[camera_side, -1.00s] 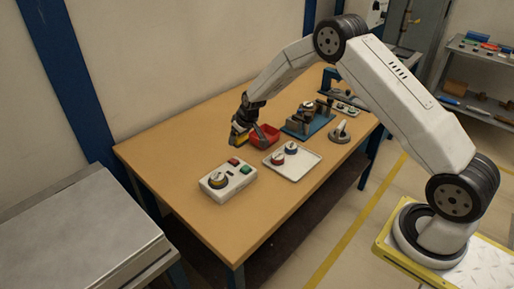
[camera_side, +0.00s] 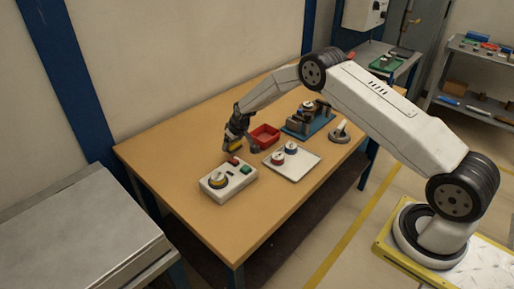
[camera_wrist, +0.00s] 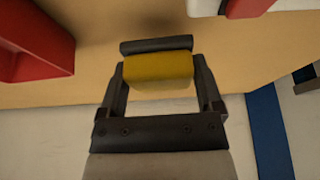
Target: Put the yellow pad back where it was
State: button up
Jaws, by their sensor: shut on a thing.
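The yellow pad (camera_wrist: 158,68) is held between the two fingers of my gripper (camera_wrist: 160,80), with a dark bar along its far side in the wrist view. In the side view my gripper (camera_side: 240,148) is over the wooden table, and the yellow pad (camera_side: 235,147) shows as a small patch between the fingers. It is behind the white control box (camera_side: 222,189) and to the left of the red bin (camera_side: 265,134). I cannot tell whether the pad touches the table. No spot for the pad is clearly marked.
The control box carries a knob, a red button and a green button. A white plate (camera_side: 297,171) with a red and a blue knob lies right of it. A blue-based fixture (camera_side: 310,127) stands farther back. The table (camera_side: 165,155) is clear at the left.

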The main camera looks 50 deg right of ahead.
aim_at(233, 150)
jog(key=shift+f, duration=1.55)
jog(key=shift+f, duration=0.1)
jog(key=o, duration=1)
jog(key=shift+c, duration=0.2)
jog(key=v, duration=1.2)
